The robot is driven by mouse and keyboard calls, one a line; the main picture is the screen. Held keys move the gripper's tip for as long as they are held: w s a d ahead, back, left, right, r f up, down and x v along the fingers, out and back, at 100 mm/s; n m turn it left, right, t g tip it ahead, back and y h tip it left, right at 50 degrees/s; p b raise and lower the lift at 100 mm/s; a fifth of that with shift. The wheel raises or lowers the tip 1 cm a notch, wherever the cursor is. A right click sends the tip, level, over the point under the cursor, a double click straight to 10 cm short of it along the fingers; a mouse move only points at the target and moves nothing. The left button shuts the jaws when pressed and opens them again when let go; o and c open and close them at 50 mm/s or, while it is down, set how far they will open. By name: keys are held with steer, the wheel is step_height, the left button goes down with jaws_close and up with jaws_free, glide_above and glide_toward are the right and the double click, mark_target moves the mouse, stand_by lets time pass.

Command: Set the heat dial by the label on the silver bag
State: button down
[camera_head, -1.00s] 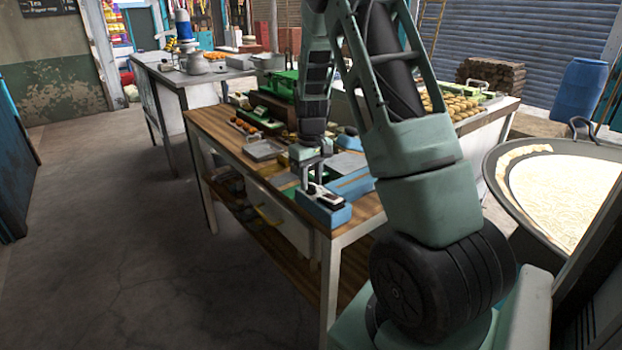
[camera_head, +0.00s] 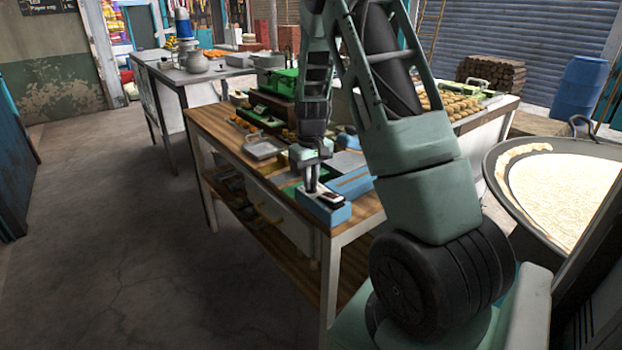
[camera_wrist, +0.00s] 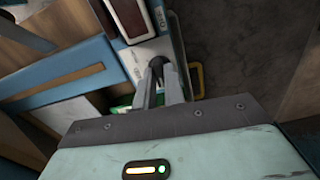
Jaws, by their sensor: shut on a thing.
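A blue box (camera_head: 330,214) with a pale top panel and dark inset parts sits at the near corner of the wooden table. My gripper (camera_head: 310,188) points down at the end of this box. In the wrist view my gripper (camera_wrist: 161,78) is shut on a small dark knob (camera_wrist: 157,64), seemingly the heat dial, on the box's white panel (camera_wrist: 141,58). The fingers cover much of the knob, and its setting cannot be read. I cannot make out a silver bag or its label in either view.
The wooden table (camera_head: 205,122) also carries a metal tray (camera_head: 264,149), a blue tray (camera_head: 352,183) and green boxes (camera_head: 278,82). A large pan (camera_head: 497,190) stands at right. The floor at left is clear.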

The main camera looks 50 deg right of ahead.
steer(key=m+p, duration=0.1)
steer(key=m, duration=0.2)
steer(key=shift+r+m, duration=0.1)
steer(key=shift+m, duration=0.3)
steer(key=shift+m+p, duration=0.45)
steer(key=shift+m, duration=1.55)
steer(key=shift+w+d, duration=0.1)
steer(key=c, duration=1.5)
jaws_free()
step_height(320, 180, up, 17)
steer(key=shift+r+b, duration=0.15)
steer(key=shift+b, duration=0.85)
